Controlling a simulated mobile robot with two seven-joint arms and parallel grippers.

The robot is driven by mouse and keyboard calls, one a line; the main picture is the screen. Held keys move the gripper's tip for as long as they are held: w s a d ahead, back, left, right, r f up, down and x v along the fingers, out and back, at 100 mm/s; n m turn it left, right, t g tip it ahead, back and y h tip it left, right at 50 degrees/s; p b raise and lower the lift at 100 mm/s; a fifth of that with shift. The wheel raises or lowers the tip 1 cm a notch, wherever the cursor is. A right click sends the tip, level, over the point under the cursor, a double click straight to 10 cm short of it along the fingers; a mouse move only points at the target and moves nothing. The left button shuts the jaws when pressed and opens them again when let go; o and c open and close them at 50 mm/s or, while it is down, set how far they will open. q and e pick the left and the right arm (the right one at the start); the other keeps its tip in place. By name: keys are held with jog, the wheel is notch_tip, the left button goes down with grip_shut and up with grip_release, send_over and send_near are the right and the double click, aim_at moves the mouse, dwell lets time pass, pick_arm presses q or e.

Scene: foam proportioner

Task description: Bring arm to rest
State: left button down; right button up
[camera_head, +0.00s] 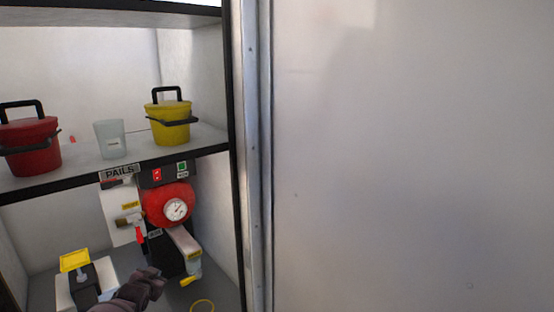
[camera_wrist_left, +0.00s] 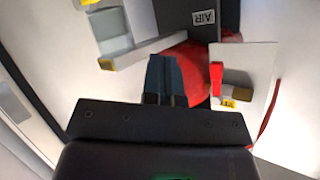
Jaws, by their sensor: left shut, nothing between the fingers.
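My left gripper (camera_head: 148,287) comes in at the bottom left of the head view, low in front of the foam proportioner. Its fingers also show in the left wrist view (camera_wrist_left: 164,78), together and with nothing between them. The proportioner has a round red body with a white gauge (camera_head: 175,209), a grey outlet arm (camera_head: 184,242) and a red-handled valve (camera_head: 130,221). In the wrist view the red body (camera_wrist_left: 196,62) lies behind my fingers, and I cannot tell the gap. My right gripper is not in view.
A shelf (camera_head: 75,179) labelled PAILS holds a red pail (camera_head: 30,146), a translucent cup (camera_head: 110,139) and a yellow pail (camera_head: 171,124). A yellow-topped device (camera_head: 75,261) stands at lower left. A metal post (camera_head: 252,150) and a large pale panel (camera_head: 410,150) fill the right.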

pick_arm(q)
jog(key=s+d+f+g, duration=0.15)
jog(key=s+f, duration=0.25)
jog(key=s, duration=0.5)
jog(key=s+d+f+n, duration=0.1)
jog(key=s+d+f, duration=0.25)
jog(key=s, duration=0.45)
jog(key=s+d+f+g, duration=0.15)
jog(key=s+f, duration=0.25)
jog(key=s, duration=0.5)
jog(key=s+d+r+n+b, duration=0.1)
jog(key=s+d+r, duration=0.1)
jog(key=s, duration=0.6)
jog(key=s+d+r+t+h+b, duration=0.1)
jog(key=s+d+r, duration=0.1)
jog(key=s, duration=0.7)
jog(key=shift+s+r+n, duration=0.2)
jog(key=shift+s+n, duration=0.05)
jog(key=shift+n, duration=0.15)
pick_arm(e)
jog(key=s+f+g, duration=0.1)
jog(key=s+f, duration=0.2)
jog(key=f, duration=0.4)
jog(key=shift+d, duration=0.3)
pick_arm(q)
jog(key=shift+s+d, duration=0.1)
